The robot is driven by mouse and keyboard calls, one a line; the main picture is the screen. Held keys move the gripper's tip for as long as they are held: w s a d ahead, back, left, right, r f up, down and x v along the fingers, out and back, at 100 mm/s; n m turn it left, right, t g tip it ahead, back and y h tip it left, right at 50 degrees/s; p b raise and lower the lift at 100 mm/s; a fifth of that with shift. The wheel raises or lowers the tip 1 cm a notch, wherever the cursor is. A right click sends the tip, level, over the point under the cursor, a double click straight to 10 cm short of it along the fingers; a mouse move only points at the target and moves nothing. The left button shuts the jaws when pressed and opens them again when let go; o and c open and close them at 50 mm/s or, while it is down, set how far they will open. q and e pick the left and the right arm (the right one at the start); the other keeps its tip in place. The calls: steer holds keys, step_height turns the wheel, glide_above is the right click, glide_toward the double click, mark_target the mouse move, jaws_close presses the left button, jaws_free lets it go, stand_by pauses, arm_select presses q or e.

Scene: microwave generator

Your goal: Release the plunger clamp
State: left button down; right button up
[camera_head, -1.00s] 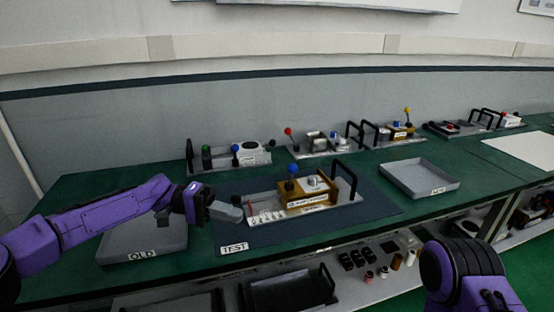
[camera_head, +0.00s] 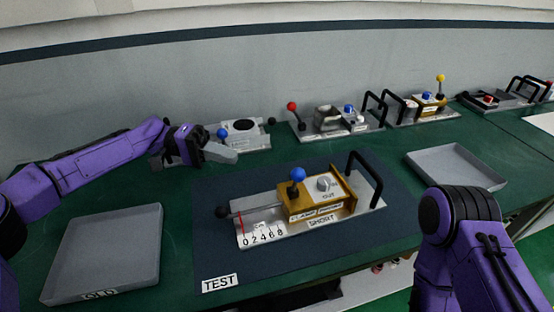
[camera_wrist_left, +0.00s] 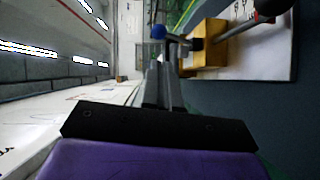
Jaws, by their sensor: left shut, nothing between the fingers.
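The test fixture sits on the blue mat (camera_head: 222,262) in the head view. It has a brass block (camera_head: 322,213), a clamp lever standing up with a blue ball (camera_head: 297,174), a plunger rod with a black knob (camera_head: 222,212), and a 0–8 scale (camera_head: 262,235). My left gripper (camera_head: 236,157) is shut and empty, up and left of the fixture, apart from the lever. In the left wrist view the shut fingers (camera_wrist_left: 164,85) point toward the blue ball (camera_wrist_left: 158,32), beside the brass block (camera_wrist_left: 211,42). My right gripper is out of view; only its arm shows.
A grey tray marked OLD (camera_head: 104,255) lies at the left and another grey tray (camera_head: 456,167) at the right. Several other fixtures, one with a red-ball lever (camera_head: 292,107), line the back. A black handle (camera_head: 366,178) rises at the fixture's right end.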

mark_target(296, 182)
arm_select(q)
steer(key=s+d+f+m+y+p, duration=0.1)
steer(key=s+d, duration=0.4)
steer(key=d, duration=0.7)
steer(key=shift+m+t+p, duration=0.3)
steer(key=shift+m+p, duration=0.05)
steer(key=shift+m, duration=0.05)
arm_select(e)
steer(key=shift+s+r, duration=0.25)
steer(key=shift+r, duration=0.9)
arm_select(q)
steer(key=shift+w, duration=0.1)
